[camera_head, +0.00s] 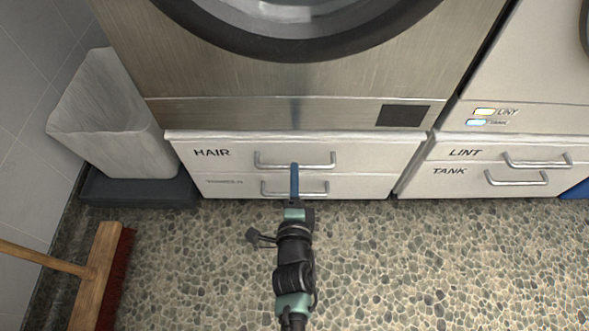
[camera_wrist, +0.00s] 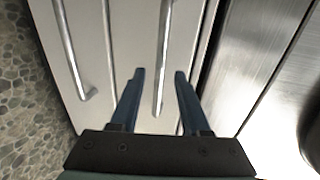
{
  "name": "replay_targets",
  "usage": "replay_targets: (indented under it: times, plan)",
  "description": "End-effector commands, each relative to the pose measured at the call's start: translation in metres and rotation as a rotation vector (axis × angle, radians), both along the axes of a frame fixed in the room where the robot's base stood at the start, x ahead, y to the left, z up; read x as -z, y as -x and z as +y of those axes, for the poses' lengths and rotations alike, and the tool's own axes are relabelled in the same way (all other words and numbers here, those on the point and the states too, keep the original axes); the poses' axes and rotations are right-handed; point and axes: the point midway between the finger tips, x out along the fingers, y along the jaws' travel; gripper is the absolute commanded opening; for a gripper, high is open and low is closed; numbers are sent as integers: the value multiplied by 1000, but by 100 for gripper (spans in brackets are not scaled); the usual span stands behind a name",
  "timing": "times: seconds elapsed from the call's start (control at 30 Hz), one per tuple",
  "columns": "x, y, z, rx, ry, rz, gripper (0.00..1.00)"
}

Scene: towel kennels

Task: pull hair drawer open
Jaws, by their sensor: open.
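The hair drawer (camera_head: 225,165) is the upper white drawer front under the metal machine, labelled HAIR. It appears shut, level with the drawer below. Its metal bar handle (camera_head: 270,163) runs sideways. My gripper (camera_head: 295,168) reaches forward to this handle with its blue fingers. In the wrist view the fingers of my gripper (camera_wrist: 160,75) are apart, and the end of the hair drawer handle (camera_wrist: 164,45) lies between them. I cannot tell whether either finger touches the bar.
A lower drawer with its own handle (camera_head: 270,189) is just beneath; that handle also shows in the wrist view (camera_wrist: 70,50). LINT and TANK drawers (camera_head: 465,153) are at right. The pebbled floor in front is clear.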

Motion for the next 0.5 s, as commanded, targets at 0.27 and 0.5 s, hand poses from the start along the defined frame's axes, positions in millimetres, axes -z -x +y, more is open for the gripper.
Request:
replay_targets:
  times: [0.27, 0.5]
  plan:
    - [8, -37, 0, 0, 0, 0, 46]
    - [8, -44, 0, 0, 1, 1, 46]
